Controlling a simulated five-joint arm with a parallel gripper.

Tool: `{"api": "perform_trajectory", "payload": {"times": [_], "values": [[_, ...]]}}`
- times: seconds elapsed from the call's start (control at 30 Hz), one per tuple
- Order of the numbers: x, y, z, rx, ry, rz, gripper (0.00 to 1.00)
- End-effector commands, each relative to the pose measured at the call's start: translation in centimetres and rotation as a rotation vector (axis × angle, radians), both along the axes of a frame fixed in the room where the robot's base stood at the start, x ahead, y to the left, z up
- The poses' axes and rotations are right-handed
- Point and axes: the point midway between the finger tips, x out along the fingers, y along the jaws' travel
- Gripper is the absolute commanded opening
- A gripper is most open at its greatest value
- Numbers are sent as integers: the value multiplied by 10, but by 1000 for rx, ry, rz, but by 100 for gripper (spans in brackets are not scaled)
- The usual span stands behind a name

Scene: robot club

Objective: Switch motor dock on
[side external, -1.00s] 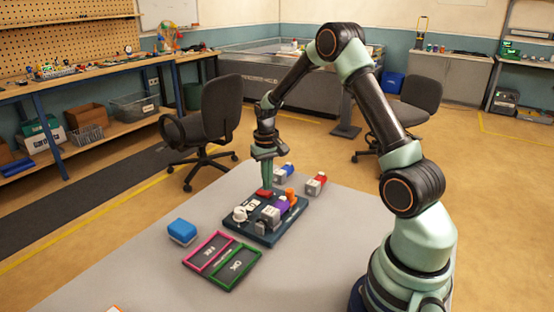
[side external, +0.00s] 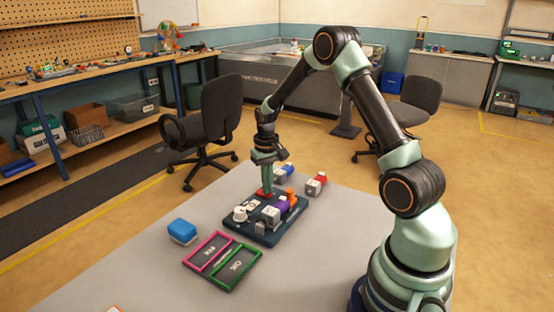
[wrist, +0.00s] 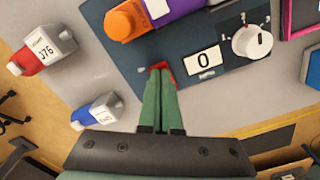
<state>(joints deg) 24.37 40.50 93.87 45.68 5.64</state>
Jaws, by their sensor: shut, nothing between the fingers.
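The motor dock (side external: 268,233) is a dark blue panel on the grey table. A red switch (side external: 263,192) sits at the dock's far corner; only a sliver of the red switch (wrist: 163,67) shows behind my fingertips. My gripper (side external: 266,190) is shut and empty, pointing down with its tips at the red switch. I cannot tell whether the tips press it.
Two loose motors, one red-capped (side external: 316,184) and one blue-capped (side external: 284,171), lie beyond the dock. A blue block (side external: 182,231), a pink-framed tray (side external: 207,251) and a green-framed tray (side external: 236,266) lie nearer.

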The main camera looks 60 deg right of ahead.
Motion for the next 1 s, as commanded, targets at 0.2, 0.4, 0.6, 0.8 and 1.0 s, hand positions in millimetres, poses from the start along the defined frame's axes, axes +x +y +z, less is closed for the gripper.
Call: {"api": "perform_trajectory", "payload": {"times": [0.2,0.4,0.6,0.8,1.0], "values": [[0,0,-3,-1,-1,0,0],[1,0,-2,-1,-2,0,0],[1,0,12,-2,-3,0,0],[1,0,27,-2,-3,0,0],[1,0,41,-2,-3,0,0]]}}
